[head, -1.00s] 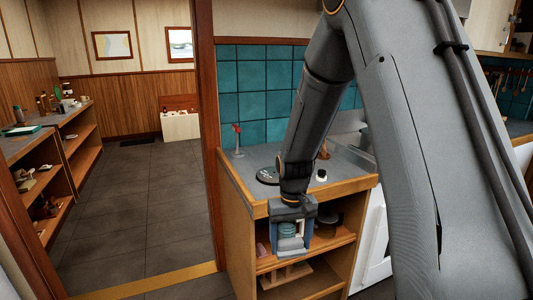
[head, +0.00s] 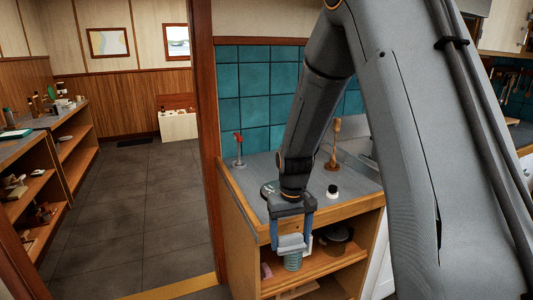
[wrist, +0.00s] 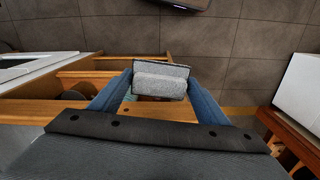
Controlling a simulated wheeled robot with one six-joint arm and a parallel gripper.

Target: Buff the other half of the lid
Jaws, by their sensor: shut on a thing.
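My gripper (head: 291,242) is shut on a pale grey buffing pad (head: 291,245), which hangs between its blue fingers. The pad also shows in the wrist view (wrist: 160,80). In the head view the gripper appears in front of the counter's front edge, apart from the lid.
A small white jar with a dark top (head: 332,191) and a wooden stand-like object (head: 334,145) are on the counter. A red-topped stand (head: 238,150) is at the back left. Below, the shelf (head: 325,262) holds a ribbed teal jar (head: 292,262) and a dark round pot (head: 337,240).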

